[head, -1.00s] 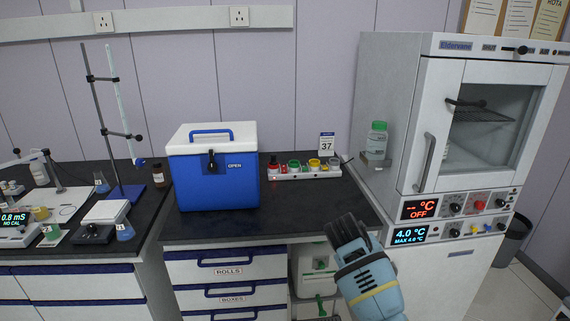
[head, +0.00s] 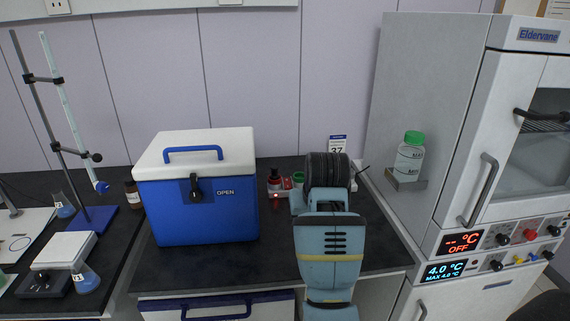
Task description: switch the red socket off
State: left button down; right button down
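The power strip (head: 287,183) lies on the dark bench behind the blue cool box's right side. Its red socket (head: 275,183) is at the left end, with a dark top and a small glowing red spot in front. Part of a green socket (head: 298,178) shows beside it. My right gripper (head: 325,172) is in front of the strip, to the right of the red socket, and hides most of the strip's middle and right. Its fingertips face away and are hidden, so its opening cannot be told. My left gripper is out of view.
The blue cool box (head: 205,210) with a white lid stands close on the left. A card marked 37 (head: 337,144) stands behind my gripper. A green-capped bottle (head: 410,157) sits on a shelf on the oven's side (head: 440,120). Bare bench lies in front of the strip.

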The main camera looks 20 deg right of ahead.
aim_at(287, 185)
jog(key=i+l, duration=0.2)
jog(key=i, duration=0.35)
jog(key=i+l, duration=0.2)
jog(key=i, duration=0.3)
